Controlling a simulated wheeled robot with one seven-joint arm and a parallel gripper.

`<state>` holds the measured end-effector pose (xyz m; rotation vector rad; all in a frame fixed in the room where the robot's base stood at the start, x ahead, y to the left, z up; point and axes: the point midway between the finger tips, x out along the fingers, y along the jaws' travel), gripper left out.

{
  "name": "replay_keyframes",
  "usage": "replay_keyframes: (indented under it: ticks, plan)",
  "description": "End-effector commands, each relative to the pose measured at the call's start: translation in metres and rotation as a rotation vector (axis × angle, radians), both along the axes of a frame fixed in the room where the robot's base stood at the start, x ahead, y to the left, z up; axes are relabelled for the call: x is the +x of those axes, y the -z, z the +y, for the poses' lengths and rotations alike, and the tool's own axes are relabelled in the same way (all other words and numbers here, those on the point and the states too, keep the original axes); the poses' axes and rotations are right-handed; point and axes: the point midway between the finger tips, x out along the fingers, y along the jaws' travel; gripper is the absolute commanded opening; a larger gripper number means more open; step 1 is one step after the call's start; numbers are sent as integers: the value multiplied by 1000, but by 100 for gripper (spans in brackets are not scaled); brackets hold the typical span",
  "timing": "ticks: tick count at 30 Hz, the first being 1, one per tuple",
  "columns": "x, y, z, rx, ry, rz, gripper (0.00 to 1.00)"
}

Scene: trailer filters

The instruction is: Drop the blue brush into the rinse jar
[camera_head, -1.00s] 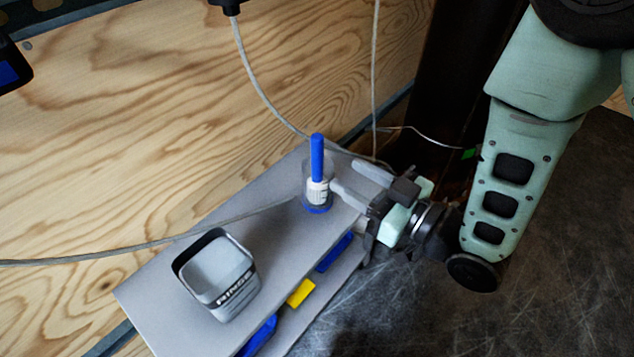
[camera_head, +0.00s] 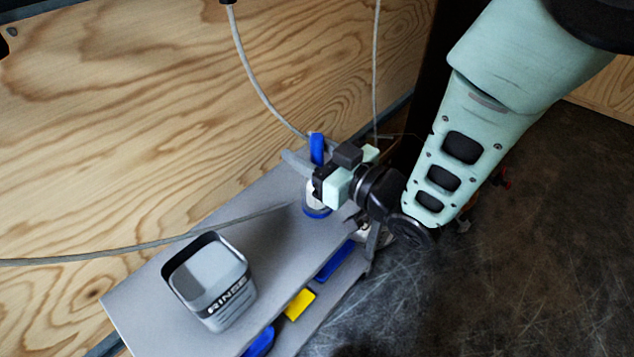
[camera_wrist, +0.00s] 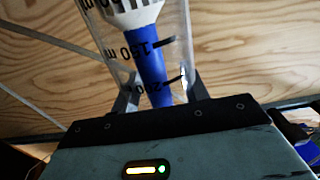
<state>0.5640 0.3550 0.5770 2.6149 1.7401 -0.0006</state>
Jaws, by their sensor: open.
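The wrist view shows the blue handle (camera_wrist: 151,68) and white bristles through the beaker wall (camera_wrist: 182,35). My gripper (camera_head: 311,172) is at the beaker and hides much of it in the head view. Its fingers are open, one on each side of the beaker and handle in the wrist view (camera_wrist: 160,94). I cannot tell whether they touch it. The grey square rinse jar (camera_head: 234,296), labelled RINSE, stands open-topped toward the front left.
The grey shelf top (camera_head: 265,245) is clear between the beaker and the jar. Blue and yellow (camera_head: 299,304) items sit on the lower level. A grey cable (camera_head: 150,243) crosses toward the beaker. A wooden wall (camera_head: 120,130) stands behind.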

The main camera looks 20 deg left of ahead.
Motion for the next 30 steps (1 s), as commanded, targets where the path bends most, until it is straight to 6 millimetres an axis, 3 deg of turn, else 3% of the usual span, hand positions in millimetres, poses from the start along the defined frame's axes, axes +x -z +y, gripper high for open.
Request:
replay_keyframes:
  ticks: [2, 6, 7, 23, 30]
  plan:
    - [0, 0, 0, 0, 0, 0, 45]
    - [0, 0, 0, 0, 0, 0, 6]
    - [0, 0, 0, 0, 0, 0, 0]
    - [-1, -10, -4, 2, 1, 1, 0]
    - [-1, -49, -4, 4, 1, -2, 0]
